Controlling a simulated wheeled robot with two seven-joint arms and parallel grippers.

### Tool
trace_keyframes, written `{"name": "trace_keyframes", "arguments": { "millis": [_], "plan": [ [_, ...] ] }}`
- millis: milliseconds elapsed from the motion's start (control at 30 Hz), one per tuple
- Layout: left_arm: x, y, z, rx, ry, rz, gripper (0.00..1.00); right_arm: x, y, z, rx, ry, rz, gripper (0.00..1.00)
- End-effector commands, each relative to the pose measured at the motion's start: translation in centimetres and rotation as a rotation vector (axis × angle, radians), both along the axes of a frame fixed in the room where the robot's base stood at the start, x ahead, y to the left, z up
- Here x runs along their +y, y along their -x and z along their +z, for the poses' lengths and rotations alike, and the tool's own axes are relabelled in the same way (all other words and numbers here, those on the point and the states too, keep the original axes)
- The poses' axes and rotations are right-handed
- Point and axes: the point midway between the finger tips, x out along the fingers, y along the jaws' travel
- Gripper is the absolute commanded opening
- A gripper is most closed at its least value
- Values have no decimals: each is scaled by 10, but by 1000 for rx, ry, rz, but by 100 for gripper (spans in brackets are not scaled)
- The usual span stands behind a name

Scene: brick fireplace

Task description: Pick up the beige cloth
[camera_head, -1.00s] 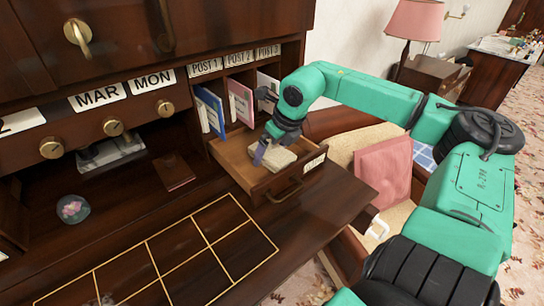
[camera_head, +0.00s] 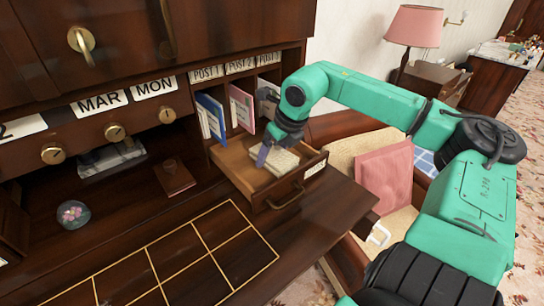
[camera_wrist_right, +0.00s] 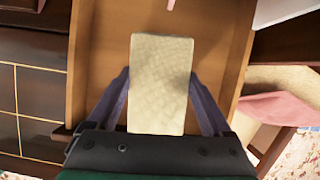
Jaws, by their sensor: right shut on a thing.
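The beige cloth (camera_head: 283,161) is a folded, flat rectangular block lying in the open wooden drawer (camera_head: 234,163) of the desk. It also shows in the right wrist view (camera_wrist_right: 161,84), upright in the picture between the two purple-grey fingers. My right gripper (camera_head: 264,157) reaches down into the drawer, and in the wrist view its fingers (camera_wrist_right: 160,100) stand on both sides of the cloth, shut on it. The head view shows only one finger clearly, at the cloth's left side. My left gripper is not in view.
Blue (camera_head: 212,118) and pink (camera_head: 242,107) folders stand in slots behind the drawer. A glass paperweight (camera_head: 73,214) sits on the desk at left. A chair with a pink cushion (camera_head: 385,178) is at right.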

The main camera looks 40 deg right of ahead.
Motion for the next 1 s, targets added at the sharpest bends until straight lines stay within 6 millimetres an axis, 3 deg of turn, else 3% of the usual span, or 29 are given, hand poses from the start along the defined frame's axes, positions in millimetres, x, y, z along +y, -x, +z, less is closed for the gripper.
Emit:
{"name": "trace_keyframes", "arguments": {
  "millis": [33,267,633,900,1000],
  "plan": [
    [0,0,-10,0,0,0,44,0,-1,5,-5,3,0,30],
    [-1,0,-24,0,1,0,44,-1,0,57,-3,5,-2,30],
    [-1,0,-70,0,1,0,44,2,60,53,-9,-3,3,30],
    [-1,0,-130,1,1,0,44,2,116,48,-4,3,-2,30],
    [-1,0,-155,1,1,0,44,1,126,46,2,7,-3,30]
  ]
}}
